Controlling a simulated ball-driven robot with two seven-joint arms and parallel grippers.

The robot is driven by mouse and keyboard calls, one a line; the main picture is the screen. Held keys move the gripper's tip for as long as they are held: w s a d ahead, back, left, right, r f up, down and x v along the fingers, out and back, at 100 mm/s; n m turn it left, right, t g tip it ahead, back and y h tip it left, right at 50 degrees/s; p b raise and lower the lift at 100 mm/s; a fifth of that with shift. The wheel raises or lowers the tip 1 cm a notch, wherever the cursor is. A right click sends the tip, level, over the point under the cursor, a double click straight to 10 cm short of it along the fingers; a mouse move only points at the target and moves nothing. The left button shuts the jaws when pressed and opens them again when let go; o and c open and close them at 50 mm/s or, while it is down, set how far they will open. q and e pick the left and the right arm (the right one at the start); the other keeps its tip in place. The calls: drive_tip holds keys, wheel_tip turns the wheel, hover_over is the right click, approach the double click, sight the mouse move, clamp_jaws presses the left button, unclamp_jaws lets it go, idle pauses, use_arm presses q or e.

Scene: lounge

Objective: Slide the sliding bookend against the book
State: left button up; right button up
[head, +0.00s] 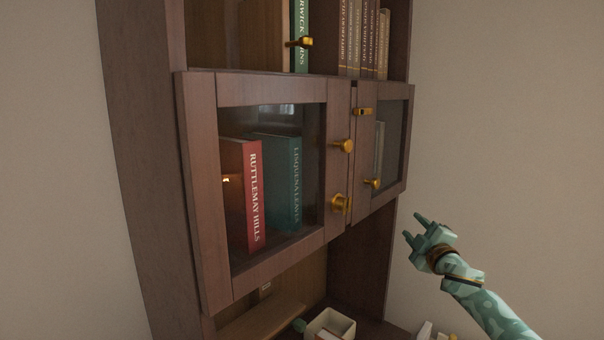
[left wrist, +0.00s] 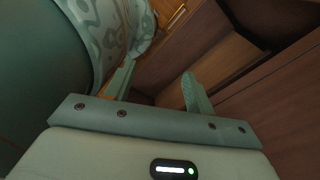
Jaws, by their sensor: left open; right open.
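A green book (head: 302,60) stands upright on the upper open shelf, partly hidden. My right gripper (head: 413,227) is open and empty, right of the cabinet and well below that shelf. My left gripper (left wrist: 158,85) shows in the left wrist view, with its two fingers apart and nothing seen between them. Wooden surfaces lie beyond it.
Two glass-fronted doors (head: 203,180) with brass knobs hang below the shelf, with red and teal books behind the left glass. A row of brown books (head: 362,40) stands at the upper right. A pale open box (head: 330,322) sits low down. The space around my right gripper looks clear.

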wheel_tip(320, 180, up, 22)
drive_tip(key=s+a+n+t+y, duration=0.2)
drive_tip(key=a+n+t+y, duration=0.1)
drive_tip(key=n+y, duration=0.25)
drive_tip(key=s+a+r+n+g+y+p, duration=0.1)
drive_tip(key=s+a+r+n+g+y, duration=0.25)
drive_tip(key=s+r+n, duration=0.45)
drive_tip(key=s+a+r+n+g+y+p, duration=0.15)
drive_tip(key=s+a+r+n+y, duration=0.3)
drive_tip(key=r+n, duration=0.45)
drive_tip(key=s+a+r+n+g+y+p, duration=0.1)
drive_tip(key=s+a+r+n+g+y, duration=0.2)
drive_tip(key=s+r+n, duration=0.6)
drive_tip(key=n+g+h, duration=0.2)
drive_tip(key=h, duration=0.3)
approach(310, 38)
drive_tip(key=shift+m, duration=0.25)
drive_tip(key=p+x, duration=0.5)
drive_tip(key=x, duration=0.5)
drive_tip(key=shift+w+a, duration=0.2)
drive_tip(key=shift+w+a+f, duration=0.2)
drive_tip(key=shift+w+a, duration=0.25)
drive_tip(key=shift+w, duration=0.05)
